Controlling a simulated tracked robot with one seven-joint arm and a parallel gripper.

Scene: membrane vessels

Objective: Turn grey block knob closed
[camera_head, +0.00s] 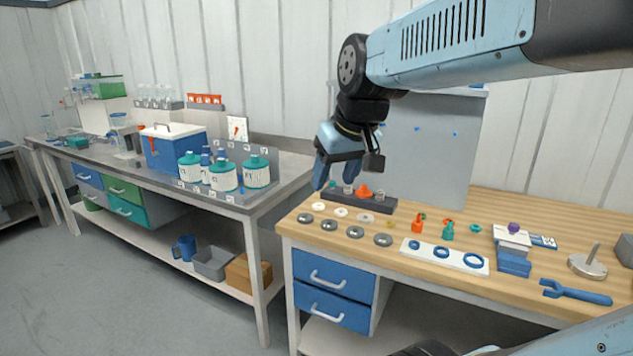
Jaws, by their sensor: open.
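My gripper (337,174) is open and empty, pointing down at the left end of the wooden bench. It is above or in front of a long dark grey block (378,206) that carries several small fittings, one of them an orange knob (364,191). The fingers overlap the block's left end in the picture; I cannot tell whether they touch it. A small light grey block (512,240) with a purple knob (514,228) stands on a blue base farther right. Which of these is the task's grey block knob, and how far either knob is turned, I cannot tell.
Several metal discs and pale rings lie in front of the dark block. Orange (417,223) and green (448,231) fittings, a white plate (421,255) with blue rings, and a blue wrench (577,293) lie to the right. A grey panel (430,140) stands behind.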

